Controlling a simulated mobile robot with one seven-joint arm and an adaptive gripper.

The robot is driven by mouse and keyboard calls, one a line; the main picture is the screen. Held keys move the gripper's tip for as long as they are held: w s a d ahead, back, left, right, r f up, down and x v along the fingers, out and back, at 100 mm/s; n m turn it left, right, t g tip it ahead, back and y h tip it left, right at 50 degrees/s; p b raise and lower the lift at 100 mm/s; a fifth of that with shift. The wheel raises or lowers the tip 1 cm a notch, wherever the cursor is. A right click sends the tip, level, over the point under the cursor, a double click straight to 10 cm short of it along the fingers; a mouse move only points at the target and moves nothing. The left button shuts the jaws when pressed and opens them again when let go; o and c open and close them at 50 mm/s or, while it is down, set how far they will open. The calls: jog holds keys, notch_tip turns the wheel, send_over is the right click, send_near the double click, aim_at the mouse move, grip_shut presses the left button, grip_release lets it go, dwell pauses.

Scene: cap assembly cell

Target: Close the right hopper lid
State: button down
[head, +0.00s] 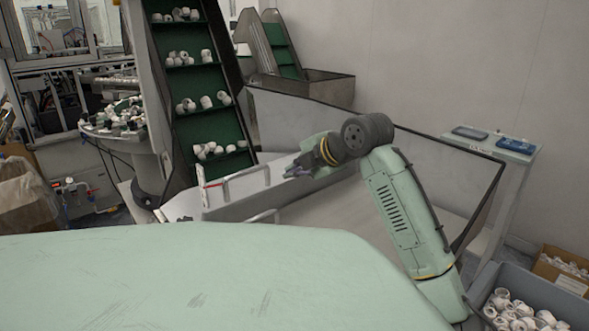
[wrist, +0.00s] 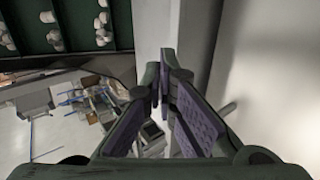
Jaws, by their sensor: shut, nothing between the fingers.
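The hopper is a pale grey metal bin in the middle of the head view. A large dark-edged pale panel (head: 290,112) stands upright behind my arm; it looks like the raised right hopper lid, but I cannot be sure. A lower pale flap (head: 238,188) with a metal handle lies left of my gripper. My gripper (head: 298,170) is over the hopper, between the flap and the panel, with nothing held. In the wrist view its fingers (wrist: 166,80) are together, in front of a pale grey upright strip (wrist: 155,30). My arm hides part of the hopper and panel.
A green cleated conveyor (head: 190,88) carrying white caps rises behind the flap. A grey crate (head: 550,296) of white parts and a cardboard box (head: 561,272) stand at lower right. A stand with blue devices (head: 515,146) is beyond the panel.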

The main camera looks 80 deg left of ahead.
jog(key=v, duration=1.2)
